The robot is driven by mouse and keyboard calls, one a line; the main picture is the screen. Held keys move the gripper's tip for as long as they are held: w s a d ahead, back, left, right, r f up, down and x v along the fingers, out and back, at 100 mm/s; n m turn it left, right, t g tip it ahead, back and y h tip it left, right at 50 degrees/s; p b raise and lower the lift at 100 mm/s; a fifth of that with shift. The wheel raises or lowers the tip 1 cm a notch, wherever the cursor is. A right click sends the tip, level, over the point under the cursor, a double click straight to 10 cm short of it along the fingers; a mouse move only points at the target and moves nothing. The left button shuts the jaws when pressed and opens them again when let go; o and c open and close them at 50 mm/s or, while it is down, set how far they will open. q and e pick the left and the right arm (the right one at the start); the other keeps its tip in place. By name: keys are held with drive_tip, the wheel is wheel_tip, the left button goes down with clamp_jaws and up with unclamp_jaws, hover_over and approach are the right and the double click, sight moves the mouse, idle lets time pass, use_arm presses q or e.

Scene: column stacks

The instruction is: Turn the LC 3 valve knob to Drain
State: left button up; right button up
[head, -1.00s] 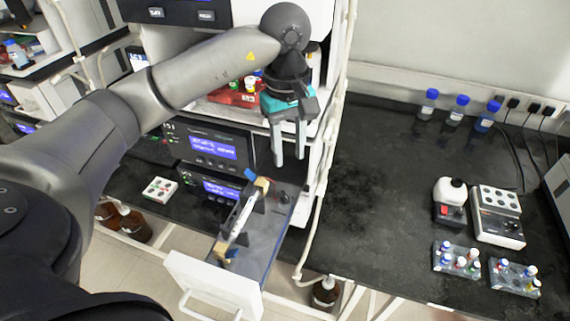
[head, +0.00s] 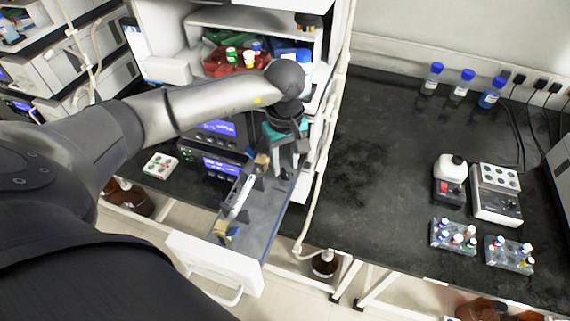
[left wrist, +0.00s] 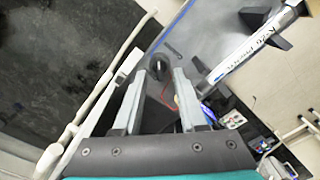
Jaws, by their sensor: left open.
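A small black knob (left wrist: 160,64) sits on the grey panel of a pulled-out drawer (head: 277,210). In the left wrist view it lies just beyond and between my fingertips; I cannot tell whether they touch it. Its pointer setting and labels are not readable. In the head view the knob is hidden behind my left gripper (head: 284,172), which points down over the drawer's back right part. The left gripper also shows in the left wrist view (left wrist: 160,78), its two grey fingers apart and empty. My right gripper is out of view.
A white column (head: 240,197) with handwriting lies in black holders on the drawer, close beside my fingers in the left wrist view (left wrist: 255,43). Instrument shelves with red and green trays (head: 232,60) stand behind. A pale tube (head: 316,200) runs along the right side.

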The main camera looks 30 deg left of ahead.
use_arm(q)
drive_tip(key=shift+f, duration=0.95)
clamp_jaws()
